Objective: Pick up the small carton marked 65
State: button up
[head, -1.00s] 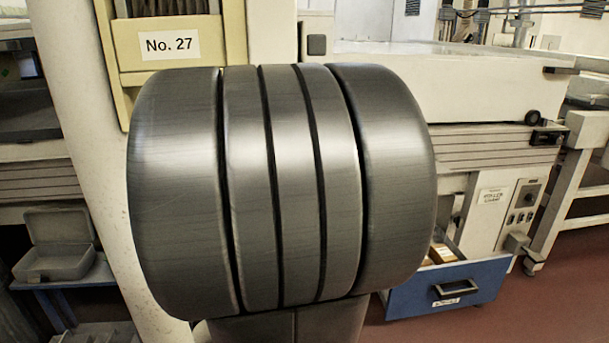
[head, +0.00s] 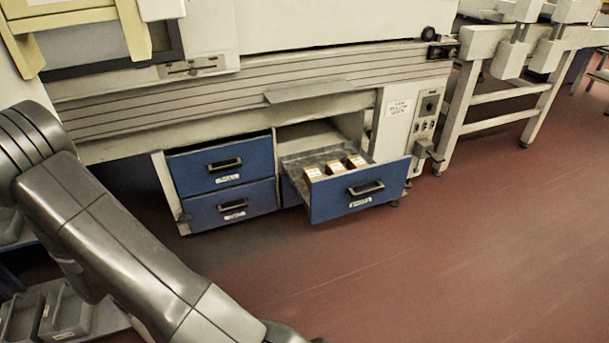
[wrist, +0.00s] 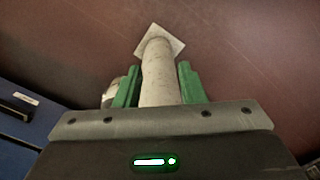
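In the head view I see a left carton (head: 312,173), a middle carton (head: 335,167) and a right carton (head: 357,161). Their markings are too small to read, so I cannot tell which is 65. My gripper (wrist: 158,75) shows in the wrist view with its two green fingers apart. In the head view the gripper is out of frame at the bottom.
Two closed blue drawers, an upper (head: 220,165) and a lower (head: 232,203), sit left of the open one. A metal flap (head: 310,91) juts out above. Grey bins (head: 68,312) stand at lower left. The red floor (head: 400,270) in front is clear.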

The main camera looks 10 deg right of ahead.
aim_at(312, 173)
jog(key=i+l+z, duration=0.45)
jog(key=i+z, duration=0.95)
jog(key=i, duration=0.2)
